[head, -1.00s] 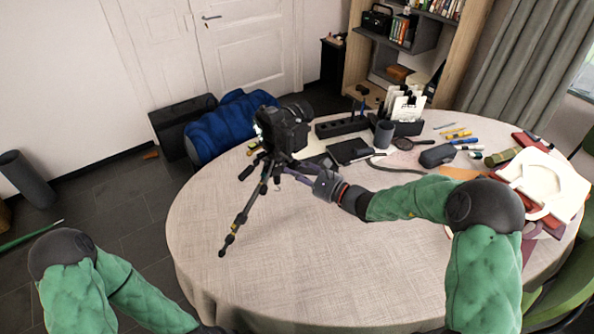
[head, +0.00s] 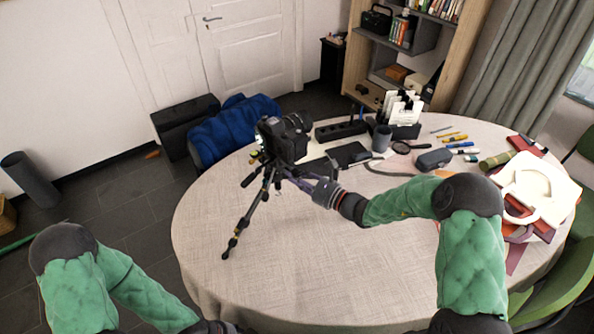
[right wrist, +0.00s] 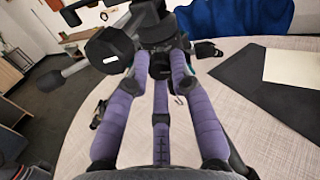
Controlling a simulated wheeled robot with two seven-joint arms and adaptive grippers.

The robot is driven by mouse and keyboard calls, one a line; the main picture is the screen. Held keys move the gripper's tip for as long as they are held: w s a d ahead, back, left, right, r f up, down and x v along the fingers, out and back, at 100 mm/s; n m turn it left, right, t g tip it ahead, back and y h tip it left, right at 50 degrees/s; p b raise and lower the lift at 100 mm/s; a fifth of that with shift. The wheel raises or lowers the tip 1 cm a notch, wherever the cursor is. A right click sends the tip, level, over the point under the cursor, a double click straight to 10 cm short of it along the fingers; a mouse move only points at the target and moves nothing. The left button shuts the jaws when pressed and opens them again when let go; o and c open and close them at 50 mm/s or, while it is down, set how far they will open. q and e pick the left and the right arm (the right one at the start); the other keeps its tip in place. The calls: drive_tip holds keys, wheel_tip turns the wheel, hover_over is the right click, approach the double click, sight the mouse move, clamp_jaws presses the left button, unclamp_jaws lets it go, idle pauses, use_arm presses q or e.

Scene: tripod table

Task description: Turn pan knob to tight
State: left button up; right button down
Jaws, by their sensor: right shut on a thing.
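A black camera (head: 283,138) sits on a black tripod (head: 243,225) that stands on the round table. My right gripper (head: 291,175) reaches the tripod head from the right, just below the camera. In the right wrist view its purple fingers (right wrist: 163,66) close from both sides on a small dark knob (right wrist: 160,70), which I take for the pan knob. The fingers partly cover it, and I cannot read its turn angle. A larger black knob or handle (right wrist: 109,48) sticks out left of the fingers. My left arm runs along the bottom left, and its gripper is out of frame.
The table (head: 330,270) has clear cloth in front of the tripod. Behind and right lie a dark notebook (head: 350,154), a cup (head: 382,138), a grey case (head: 434,159) and pens. A white bag-like item (head: 540,190) lies at the right edge. A blue-covered chair (head: 225,125) stands behind.

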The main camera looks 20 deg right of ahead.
drive_tip(key=shift+m+p, duration=3.05)
drive_tip(key=shift+m, duration=0.15)
drive_tip(key=c, duration=1.4)
unclamp_jaws()
drive_tip(key=shift+o, duration=0.2)
drive_tip(key=v, duration=1.2)
